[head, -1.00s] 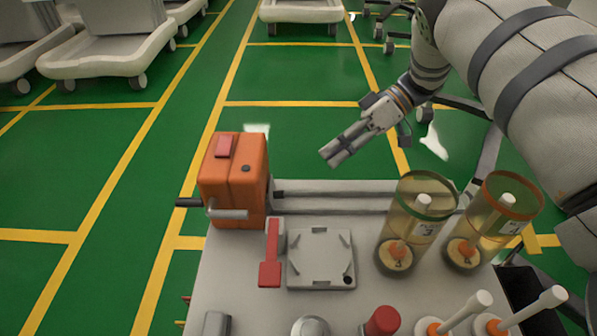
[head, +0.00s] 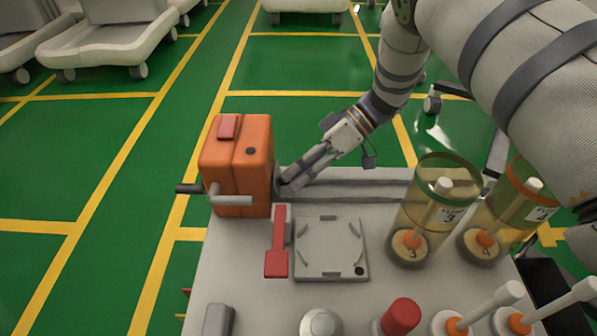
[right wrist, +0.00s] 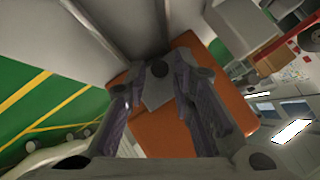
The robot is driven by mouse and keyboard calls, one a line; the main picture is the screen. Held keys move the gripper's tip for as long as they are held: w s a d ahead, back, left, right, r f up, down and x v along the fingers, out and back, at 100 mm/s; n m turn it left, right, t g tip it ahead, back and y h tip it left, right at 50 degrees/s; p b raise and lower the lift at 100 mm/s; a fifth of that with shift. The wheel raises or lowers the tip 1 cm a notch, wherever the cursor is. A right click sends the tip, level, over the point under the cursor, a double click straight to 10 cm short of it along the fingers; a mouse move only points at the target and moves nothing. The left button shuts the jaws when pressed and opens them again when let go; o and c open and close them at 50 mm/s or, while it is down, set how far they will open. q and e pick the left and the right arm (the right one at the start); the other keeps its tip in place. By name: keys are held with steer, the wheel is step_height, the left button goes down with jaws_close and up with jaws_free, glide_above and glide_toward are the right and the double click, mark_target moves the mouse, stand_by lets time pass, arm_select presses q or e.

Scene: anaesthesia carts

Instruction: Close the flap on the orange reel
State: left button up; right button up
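The orange reel (head: 237,165) is a box-shaped unit at the back left of the cart top, with a grey crank handle on its front and a red piece (head: 229,127) on top. My right gripper (head: 284,189) is at the reel's right side, low, with its fingertips beside the orange wall. In the right wrist view its two fingers are apart, in front of the orange body (right wrist: 165,125), with a dark grey piece (right wrist: 160,88) between them. I cannot tell whether this piece is the flap, or whether the fingers touch it. My left gripper is not in view.
A red lever (head: 277,245) and a square grey plate (head: 330,250) lie just in front of the reel. Two clear amber cylinders (head: 432,215) stand at the right. A red knob (head: 401,316) and white-handled items are at the front. Other carts stand behind on the green floor.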

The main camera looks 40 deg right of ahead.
jaws_close()
steer(key=shift+f+y, duration=0.15)
steer(key=shift+y, duration=0.25)
steer(key=shift+w+a+f+t+y, duration=0.15)
steer(key=shift+f+t+y, duration=0.1)
steer(key=shift+t+y, duration=0.2)
jaws_free()
